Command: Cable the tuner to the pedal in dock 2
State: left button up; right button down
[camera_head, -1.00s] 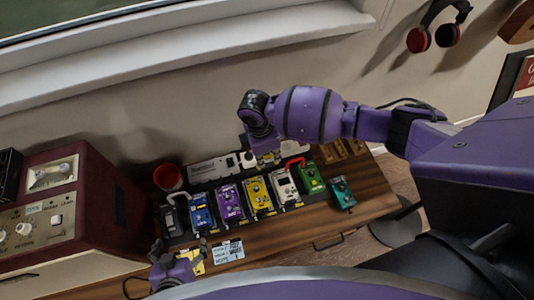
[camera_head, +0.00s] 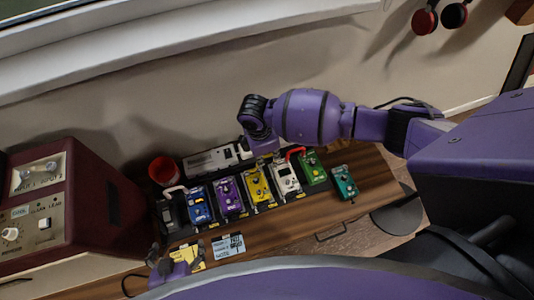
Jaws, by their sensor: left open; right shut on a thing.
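A dark pedal (camera_head: 168,214), which looks like the tuner, stands at the left end of the row, with a light cable (camera_head: 175,189) arching from its top towards the blue pedal (camera_head: 198,205). To the right stand purple (camera_head: 229,198), yellow (camera_head: 257,187), white (camera_head: 286,181) and green (camera_head: 313,170) pedals. A red cable (camera_head: 295,151) arches between the white and green ones. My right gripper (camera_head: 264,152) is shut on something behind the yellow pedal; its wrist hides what. Dock numbers are not readable.
A teal pedal (camera_head: 344,183) stands apart on the wooden bench (camera_head: 345,208). A white strip-like unit (camera_head: 208,161) and a red cup (camera_head: 164,171) are behind the row. A maroon amplifier (camera_head: 92,215) blocks the left. A pale card (camera_head: 228,247) and yellow note (camera_head: 194,256) lie in front.

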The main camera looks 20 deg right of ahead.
pick_arm(q)
jog(key=shift+s+r, duration=0.1)
jog(key=shift+s, duration=0.2)
dwell(0.4)
jog(key=shift+w, duration=0.3)
jog(key=shift+w+r, duration=0.35)
jog(key=shift+s+d, duration=0.1)
jog(key=shift+s, duration=0.1)
dwell(0.4)
pick_arm(e)
jog(key=shift+f, duration=0.1)
pick_arm(q)
jog(key=shift+s+f, duration=0.3)
jog(key=shift+s, duration=0.1)
pick_arm(e)
jog(key=shift+f, duration=0.1)
jog(key=shift+f, duration=0.15)
pick_arm(q)
jog(key=shift+w+a+f, duration=0.15)
jog(key=shift+a+f, duration=0.05)
jog(key=shift+f, duration=0.05)
pick_arm(e)
jog(key=shift+f, duration=0.45)
